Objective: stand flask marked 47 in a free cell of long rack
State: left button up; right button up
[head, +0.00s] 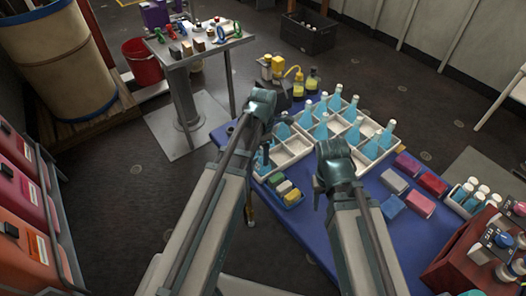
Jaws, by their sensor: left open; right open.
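A long white rack (297,146) with square cells stands on the blue table, and several blue flasks with pale stoppers, such as one flask (321,128), stand upright in it. Some of its cells look empty. The flask markings are too small to read, so I cannot tell which one is 47. My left gripper (264,150) is open at the rack's left edge, seen mostly from behind. My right gripper (318,192) is open over the table in front of the rack. My arms hide part of the rack and table.
A small tray of coloured blocks (287,191) lies between my arms. Pink and red boxes (420,203) and a rack of white-capped bottles (468,196) are at right. Yellow-capped bottles (312,81) stand behind. A side table (190,58) holds small items.

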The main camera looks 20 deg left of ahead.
pick_arm(q)
notch_tip(320, 180, up, 12)
jog(key=p, duration=1.1)
jog(key=shift+f, duration=0.15)
jog(key=s+d+m, duration=0.5)
jog(key=s+m, duration=0.2)
jog(key=m, duration=0.7)
jog(key=s+d+m+y, duration=0.1)
jog(key=s+d+m, duration=0.4)
jog(key=m, duration=0.8)
jog(key=shift+s+d+m, duration=0.25)
jog(key=shift+s+m, duration=0.15)
jog(key=shift+s, duration=0.75)
pick_arm(e)
notch_tip(320, 180, up, 12)
jog(key=shift+f, duration=0.2)
